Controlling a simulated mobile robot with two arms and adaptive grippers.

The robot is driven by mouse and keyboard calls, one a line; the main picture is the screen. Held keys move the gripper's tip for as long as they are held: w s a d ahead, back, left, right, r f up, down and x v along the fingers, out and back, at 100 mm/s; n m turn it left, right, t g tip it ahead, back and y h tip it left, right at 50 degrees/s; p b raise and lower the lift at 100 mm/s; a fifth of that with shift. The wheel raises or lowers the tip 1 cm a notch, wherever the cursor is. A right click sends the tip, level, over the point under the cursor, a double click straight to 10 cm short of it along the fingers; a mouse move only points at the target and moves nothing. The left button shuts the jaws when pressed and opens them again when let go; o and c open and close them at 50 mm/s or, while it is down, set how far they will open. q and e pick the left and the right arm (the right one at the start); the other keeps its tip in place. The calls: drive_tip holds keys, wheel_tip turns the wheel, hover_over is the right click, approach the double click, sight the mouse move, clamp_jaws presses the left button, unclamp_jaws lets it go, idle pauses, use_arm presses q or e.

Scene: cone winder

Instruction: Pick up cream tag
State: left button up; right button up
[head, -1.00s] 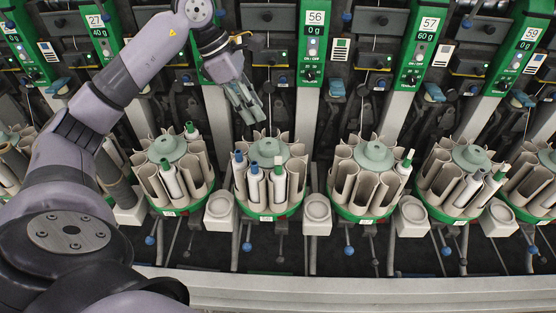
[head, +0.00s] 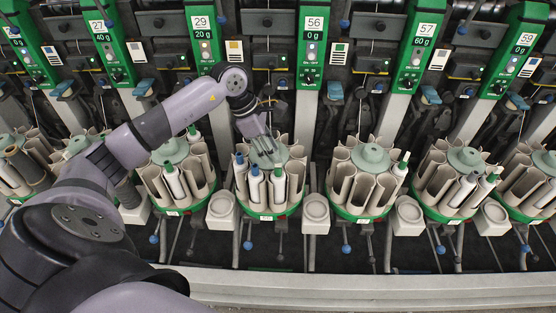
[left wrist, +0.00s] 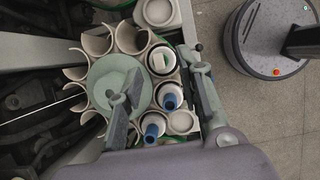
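I cannot single out a cream tag for certain. Small pale cards hang beside the green unit panels in the head view, one by unit 57 (head: 440,57) and one by unit 56 (head: 338,54). White tubes with blue tips (left wrist: 170,101) stand in the cream pockets between and below the fingers. A green-tipped tube (left wrist: 160,62) stands beside them. My right gripper is not in view.
Similar carousels stand on either side, the right one (head: 365,172) close by. Pale round dishes (head: 316,210) sit between them. A pale rail (head: 400,287) runs along the front. A dark round base (left wrist: 268,40) stands on the floor in the left wrist view.

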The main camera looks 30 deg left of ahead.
use_arm(q)
drive_tip(key=shift+p+x, duration=0.55)
drive_tip(key=shift+x, duration=1.35)
drive_tip(key=shift+a, duration=0.15)
drive_tip(key=shift+c, duration=0.5)
drive_tip(key=c, duration=0.7)
